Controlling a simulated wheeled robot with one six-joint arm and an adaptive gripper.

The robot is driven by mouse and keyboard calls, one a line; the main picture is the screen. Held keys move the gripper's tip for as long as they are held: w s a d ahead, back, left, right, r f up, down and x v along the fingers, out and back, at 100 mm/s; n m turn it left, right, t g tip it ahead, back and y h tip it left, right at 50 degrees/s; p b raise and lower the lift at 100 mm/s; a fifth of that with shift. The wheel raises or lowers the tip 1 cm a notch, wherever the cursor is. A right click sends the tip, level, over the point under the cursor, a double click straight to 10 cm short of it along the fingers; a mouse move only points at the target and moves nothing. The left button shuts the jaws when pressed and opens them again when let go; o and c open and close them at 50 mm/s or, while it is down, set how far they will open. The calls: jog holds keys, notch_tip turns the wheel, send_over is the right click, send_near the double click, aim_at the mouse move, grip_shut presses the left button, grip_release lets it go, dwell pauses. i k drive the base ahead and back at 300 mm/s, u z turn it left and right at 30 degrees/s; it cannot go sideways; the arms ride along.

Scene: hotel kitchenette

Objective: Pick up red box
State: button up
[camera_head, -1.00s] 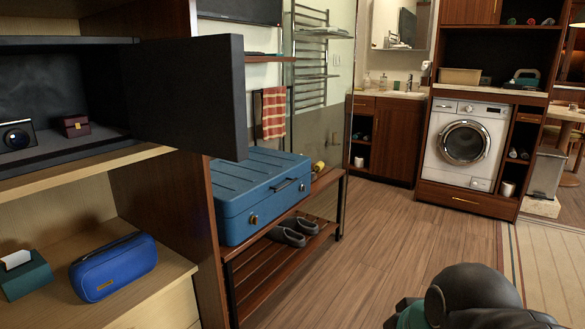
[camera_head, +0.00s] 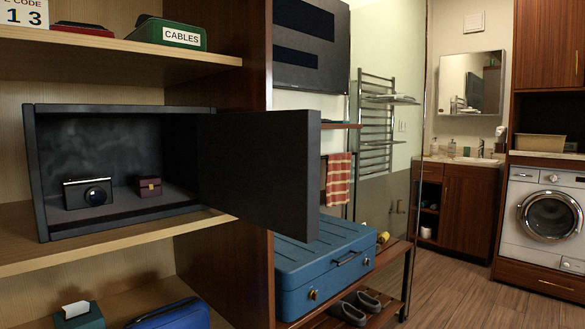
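A small dark red box (camera_head: 148,187) with a gold clasp sits inside the open black safe (camera_head: 44,185), right of a black and silver camera (camera_head: 87,193). It stands upright on the safe floor, apart from the camera. Another flat red item (camera_head: 84,30) lies on the top shelf; I see only part of it and cannot tell whether it is a box. My gripper is not in view.
The safe door (camera_head: 258,175) stands open toward the room, right of the opening. A green CABLES box (camera_head: 168,33) sits above. A blue case (camera_head: 325,268) lies on a wooden bench at right. Floor (camera_head: 455,290) is clear before the washing machine (camera_head: 541,215).

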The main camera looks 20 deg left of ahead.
aim_at(146, 186)
jog(key=i, duration=1.95)
jog(key=u, duration=3.55)
jog(key=k, duration=0.3)
jog(key=u, duration=1)
jog(key=k, duration=1.05)
jog(key=u, duration=0.75)
jog(key=i, duration=1.15)
jog(key=z, duration=1.15)
jog(key=i, duration=0.85)
jog(key=z, duration=1.05)
